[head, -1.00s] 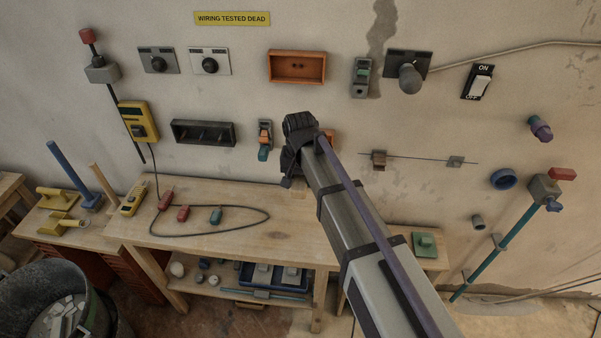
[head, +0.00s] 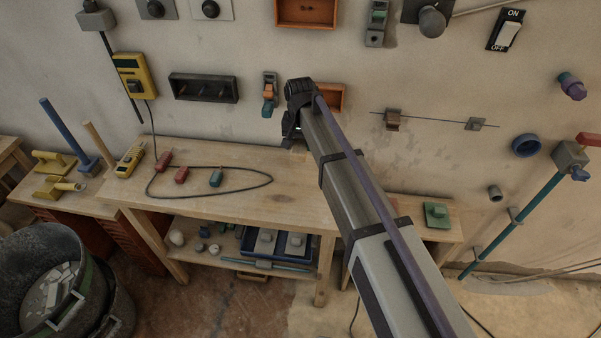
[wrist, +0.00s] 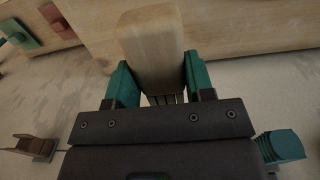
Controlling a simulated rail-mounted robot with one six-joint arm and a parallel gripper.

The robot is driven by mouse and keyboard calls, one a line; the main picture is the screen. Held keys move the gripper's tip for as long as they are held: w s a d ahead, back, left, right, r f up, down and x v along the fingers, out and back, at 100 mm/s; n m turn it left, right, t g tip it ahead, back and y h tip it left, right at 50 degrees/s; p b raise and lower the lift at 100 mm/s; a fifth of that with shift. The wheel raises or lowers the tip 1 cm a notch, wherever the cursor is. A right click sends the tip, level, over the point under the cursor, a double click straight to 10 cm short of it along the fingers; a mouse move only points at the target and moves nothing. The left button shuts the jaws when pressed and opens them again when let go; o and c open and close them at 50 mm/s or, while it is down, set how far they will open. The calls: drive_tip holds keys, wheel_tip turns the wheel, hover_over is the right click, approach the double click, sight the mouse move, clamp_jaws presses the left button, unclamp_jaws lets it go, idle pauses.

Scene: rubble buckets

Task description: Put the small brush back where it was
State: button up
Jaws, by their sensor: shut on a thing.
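My gripper (wrist: 154,85) is shut on a pale wooden piece (wrist: 151,45), which I take to be the small brush's handle. Its teal finger pads press on both sides of the wood in the wrist view. Thin dark strands or prongs show below the wood between the fingers; bristles cannot be made out clearly. In the head view my gripper (head: 293,128) is in front of the wall, above the back of the workbench (head: 255,155). The brush is hidden or too small to tell there. I cannot tell which spot was the brush's own.
A small orange box (head: 336,97) is on the wall, partly behind my gripper. An orange-and-grey holder (head: 269,95) and a dark rack (head: 204,87) are to its left. A cable with red and teal pieces (head: 181,175) lies on the bench. A bucket (head: 42,270) stands lower left.

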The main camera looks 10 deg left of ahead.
sight(298, 168)
drive_tip(key=w, duration=0.1)
drive_tip(key=w+a+f, duration=0.1)
drive_tip(key=w+a, duration=0.1)
drive_tip(key=shift+w+f, duration=0.3)
drive_tip(key=shift+w, duration=0.1)
drive_tip(key=shift+s+d+f, duration=0.1)
drive_tip(key=shift+f, duration=0.05)
wheel_tip(298, 168, down, 10)
drive_tip(key=b, duration=1)
drive_tip(key=shift+f, duration=0.1)
drive_tip(key=shift+r, duration=0.35)
drive_tip(key=shift+f, duration=0.25)
drive_tip(key=o, duration=0.9)
drive_tip(key=shift+o, duration=0.2)
